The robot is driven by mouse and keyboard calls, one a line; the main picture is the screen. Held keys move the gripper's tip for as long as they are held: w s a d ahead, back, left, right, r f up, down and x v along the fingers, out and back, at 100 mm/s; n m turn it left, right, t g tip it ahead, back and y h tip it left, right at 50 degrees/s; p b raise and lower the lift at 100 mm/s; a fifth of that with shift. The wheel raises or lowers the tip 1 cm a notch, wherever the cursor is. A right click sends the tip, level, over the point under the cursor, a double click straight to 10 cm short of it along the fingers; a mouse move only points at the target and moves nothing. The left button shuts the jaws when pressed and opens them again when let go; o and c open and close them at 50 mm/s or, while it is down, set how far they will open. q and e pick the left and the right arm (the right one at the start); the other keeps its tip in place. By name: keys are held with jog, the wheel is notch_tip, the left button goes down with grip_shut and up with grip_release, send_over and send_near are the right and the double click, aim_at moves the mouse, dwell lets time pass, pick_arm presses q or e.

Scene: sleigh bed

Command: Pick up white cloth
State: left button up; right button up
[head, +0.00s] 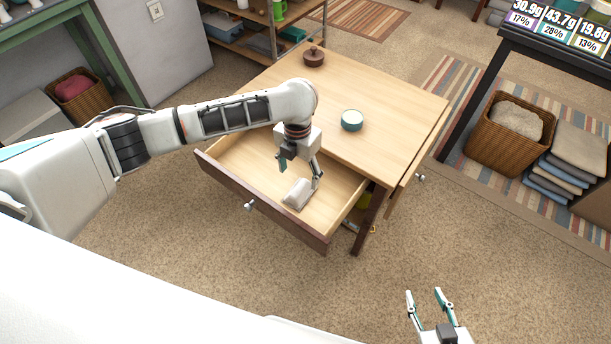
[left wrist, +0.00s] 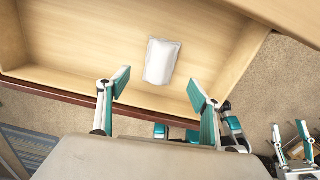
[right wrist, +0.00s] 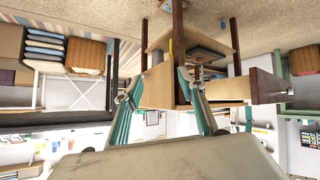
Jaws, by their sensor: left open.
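The white cloth (head: 298,194) is a small folded piece lying flat on the bottom of the pulled-out drawer (head: 226,160) of the wooden table. My left gripper (head: 301,174) is open and reaches down into the drawer, just over the cloth. In the left wrist view its fingers (left wrist: 158,84) are apart with nothing between them, and the cloth lies beyond the tips. My right gripper (head: 424,294) is open and empty, out over the carpet at the lower right.
The drawer front (head: 288,222) and walls stand around the cloth. A wicker basket (head: 491,148) and folded cloths (head: 567,170) stand at the right. Carpet between is clear.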

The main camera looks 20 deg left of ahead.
aim_at(299, 187)
pick_arm(q)
jog(key=shift+w+f, duration=0.1)
jog(key=shift+w, duration=0.1)
jog(key=shift+s+f+b, duration=0.25)
jog(key=shift+f+b, duration=0.15)
jog(key=shift+f, duration=1)
jog(key=f, duration=0.1)
jog(key=f+b, duration=0.1)
jog(key=f, duration=0.1)
jog(key=shift+s+f+b, duration=0.25)
jog(key=shift+b, duration=0.05)
jog(key=shift+w+f, duration=0.2)
jog(key=shift+f, duration=0.35)
jog(key=shift+r, duration=0.1)
jog(key=c, duration=1.1)
jog(key=shift+c, duration=0.2)
pick_arm(e)
jog(key=shift+s+a+f, duration=0.15)
jog(key=shift+f, duration=0.4)
